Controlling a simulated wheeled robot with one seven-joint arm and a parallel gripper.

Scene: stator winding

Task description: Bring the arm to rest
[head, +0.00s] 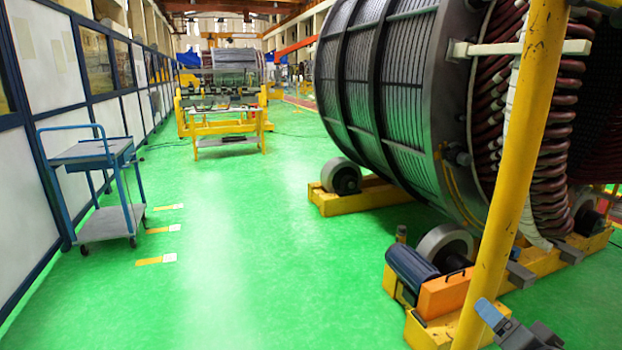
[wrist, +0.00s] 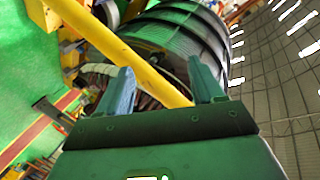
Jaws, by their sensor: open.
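My gripper (head: 508,322) shows at the bottom right of the head view, low beside the yellow post. In the wrist view my gripper (wrist: 158,90) has its two bluish fingers wide apart with nothing between them. Beyond the fingers a yellow post (wrist: 110,45) runs diagonally across the wrist view, and a large dark stator (wrist: 185,35) lies behind it. The rest of my arm is hidden from the head view.
The large stator (head: 390,90) rests on rollers and a yellow base (head: 365,195) at right. A yellow post (head: 515,150) stands in front of it. A blue trolley (head: 100,155) stands by the left wall. A yellow-framed bench (head: 225,125) is farther back. The green floor (head: 240,250) between is clear.

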